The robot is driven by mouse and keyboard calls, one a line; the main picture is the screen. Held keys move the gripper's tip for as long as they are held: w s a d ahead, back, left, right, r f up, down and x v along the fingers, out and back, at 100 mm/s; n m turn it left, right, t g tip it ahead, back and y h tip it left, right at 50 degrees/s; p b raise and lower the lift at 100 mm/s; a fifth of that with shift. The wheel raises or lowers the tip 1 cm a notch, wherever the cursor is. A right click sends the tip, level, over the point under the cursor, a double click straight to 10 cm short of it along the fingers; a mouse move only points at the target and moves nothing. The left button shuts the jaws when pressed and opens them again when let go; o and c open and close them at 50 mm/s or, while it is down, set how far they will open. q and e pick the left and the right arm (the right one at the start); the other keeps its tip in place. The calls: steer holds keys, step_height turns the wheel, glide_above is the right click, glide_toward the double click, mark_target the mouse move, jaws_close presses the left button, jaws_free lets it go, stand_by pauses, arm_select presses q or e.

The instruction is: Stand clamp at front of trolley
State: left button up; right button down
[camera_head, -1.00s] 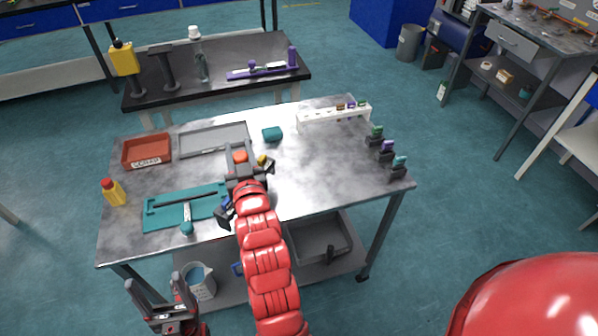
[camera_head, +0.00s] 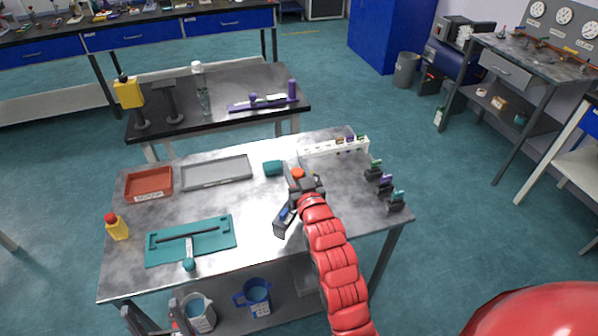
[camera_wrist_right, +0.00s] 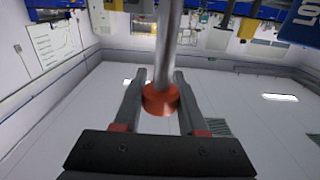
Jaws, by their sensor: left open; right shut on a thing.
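My right gripper (camera_head: 300,180), on the red arm, is over the middle of the grey trolley top (camera_head: 262,215). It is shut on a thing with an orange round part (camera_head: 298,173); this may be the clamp. In the right wrist view a grey rod with an orange collar (camera_wrist_right: 160,99) sits between the two fingers. The thing's lower end is not clear. Small black clamps with green (camera_head: 376,166), purple (camera_head: 385,181) and teal (camera_head: 397,198) tops stand along the trolley's right edge. My left gripper (camera_head: 153,314) is open and empty at the bottom left, below the trolley top's front edge.
Jugs (camera_head: 257,295) stand on the lower shelf. The front right top is clear.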

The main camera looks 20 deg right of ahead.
steer(key=shift+w+d, duration=0.15)
steer(key=shift+d, duration=0.45)
steer(key=shift+f+p, duration=0.75)
steer(key=shift+f, duration=1.05)
steer(key=c, duration=0.9)
jaws_free()
steer(key=shift+f, duration=0.2)
steer(key=o, duration=0.4)
steer(key=shift+r, duration=0.1)
